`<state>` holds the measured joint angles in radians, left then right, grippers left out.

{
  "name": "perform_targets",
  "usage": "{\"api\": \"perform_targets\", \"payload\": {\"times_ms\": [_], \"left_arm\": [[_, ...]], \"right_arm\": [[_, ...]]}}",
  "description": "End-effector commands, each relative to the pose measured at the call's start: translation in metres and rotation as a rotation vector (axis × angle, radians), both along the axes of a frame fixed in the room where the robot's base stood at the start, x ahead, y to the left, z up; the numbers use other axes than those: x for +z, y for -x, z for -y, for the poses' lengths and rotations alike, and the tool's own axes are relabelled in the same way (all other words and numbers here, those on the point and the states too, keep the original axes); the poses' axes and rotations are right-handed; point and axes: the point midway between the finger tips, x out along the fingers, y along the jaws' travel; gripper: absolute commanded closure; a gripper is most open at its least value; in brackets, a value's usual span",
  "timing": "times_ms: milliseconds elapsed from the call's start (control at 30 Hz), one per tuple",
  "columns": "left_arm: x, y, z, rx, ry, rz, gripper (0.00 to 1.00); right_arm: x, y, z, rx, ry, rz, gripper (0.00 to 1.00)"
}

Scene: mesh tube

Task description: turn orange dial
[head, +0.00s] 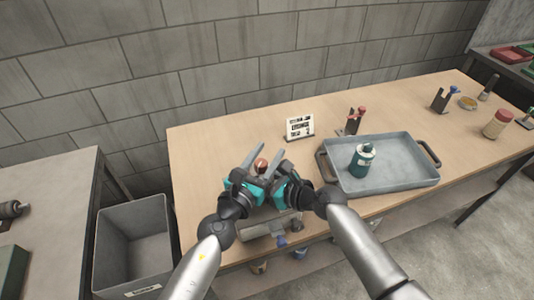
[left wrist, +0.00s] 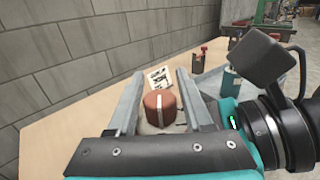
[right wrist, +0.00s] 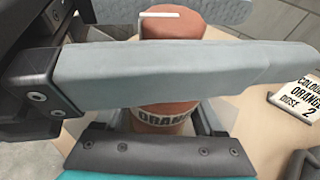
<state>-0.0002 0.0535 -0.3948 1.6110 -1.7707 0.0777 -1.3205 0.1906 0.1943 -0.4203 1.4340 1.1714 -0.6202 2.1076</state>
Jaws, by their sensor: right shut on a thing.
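The orange dial is a brownish-orange knob (head: 261,164) with a white mark on top, near the left part of the wooden table; it shows between the left fingers in the left wrist view (left wrist: 158,110). Below it, an orange body with an "ORANGE" label (right wrist: 162,118) shows in the right wrist view. My left gripper (head: 253,160) is open, one finger on each side of the dial, with small gaps. My right gripper (head: 270,168) is shut on the labelled body; its fingers are mostly hidden behind a left finger.
A card reading "COLOUR ORANGE DOSE 2" (right wrist: 304,92) stands behind the dial. A grey tray (head: 410,178) holding a teal bottle (head: 362,158) is to the right. Stands with red (head: 354,121) and blue (head: 440,99) tops are further back. A grey bin (head: 133,240) is on the floor, left.

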Motion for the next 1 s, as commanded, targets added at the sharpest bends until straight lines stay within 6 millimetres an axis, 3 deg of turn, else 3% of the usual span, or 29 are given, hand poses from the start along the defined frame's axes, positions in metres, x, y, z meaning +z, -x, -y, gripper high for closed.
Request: {"api": "perform_targets", "payload": {"times_ms": [33,433,1000], "left_arm": [[-0.0001,0.0001,-0.0002,0.000,0.000,0.000,0.56],[-0.0002,0.0003,-0.0004,0.000,0.000,0.000,1.00],[0.0011,-0.0015,-0.0023,0.108,0.005,0.002,1.00]], "right_arm": [[-0.0008,0.0004,0.0001,0.001,0.001,-0.002,0.93],[-0.0008,0.0004,0.0001,0.001,0.001,-0.002,0.93],[-0.0009,0.0006,0.0000,0.001,0.001,-0.002,0.93]]}}
